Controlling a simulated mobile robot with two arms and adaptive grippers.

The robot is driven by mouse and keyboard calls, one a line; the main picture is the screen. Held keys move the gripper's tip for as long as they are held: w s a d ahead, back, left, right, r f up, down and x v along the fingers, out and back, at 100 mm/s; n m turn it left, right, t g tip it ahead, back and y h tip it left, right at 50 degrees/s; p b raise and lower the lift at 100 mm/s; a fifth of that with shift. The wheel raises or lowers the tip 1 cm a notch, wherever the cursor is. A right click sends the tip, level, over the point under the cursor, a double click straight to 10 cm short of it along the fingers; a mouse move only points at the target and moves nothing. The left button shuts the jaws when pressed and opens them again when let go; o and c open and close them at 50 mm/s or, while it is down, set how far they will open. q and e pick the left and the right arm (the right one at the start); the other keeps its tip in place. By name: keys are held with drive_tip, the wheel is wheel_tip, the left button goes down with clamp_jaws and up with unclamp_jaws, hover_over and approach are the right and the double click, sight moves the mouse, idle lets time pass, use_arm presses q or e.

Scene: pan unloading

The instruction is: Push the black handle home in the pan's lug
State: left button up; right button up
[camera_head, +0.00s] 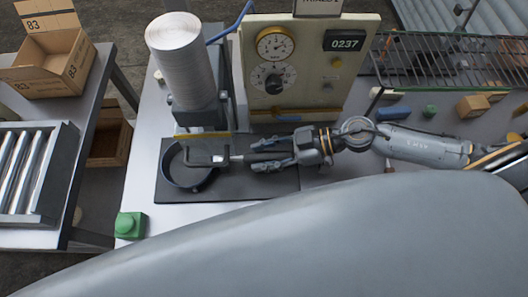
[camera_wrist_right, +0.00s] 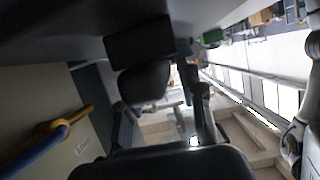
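The round dark pan (camera_head: 176,181) sits on a black mat under the press, at left of centre in the head view. A dark bracket-like piece with a small pale square (camera_head: 218,159) lies over the pan's right side. My right gripper (camera_head: 262,154) comes in from the right, level with the pan. Its fingers lie on either side of the black handle (camera_head: 254,157), whose pale tip points left towards the pan. Whether the tip is inside the lug is too small to tell. In the right wrist view, dark close-up shapes hide the grip. My left gripper is not in view.
The press with its white cylinder (camera_head: 181,62) stands over the pan. A cream gauge panel (camera_head: 303,75) stands behind. The black mat (camera_head: 240,187) is bare below the gripper. A green button box (camera_head: 130,225) sits at the table's front left. A wire rack (camera_head: 440,62) is at back right.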

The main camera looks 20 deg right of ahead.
drive_tip(key=shift+o, duration=0.2)
drive_tip(key=shift+d, duration=0.1)
drive_tip(key=v, duration=1)
drive_tip(key=shift+s+f, duration=0.15)
drive_tip(key=shift+v, duration=0.95)
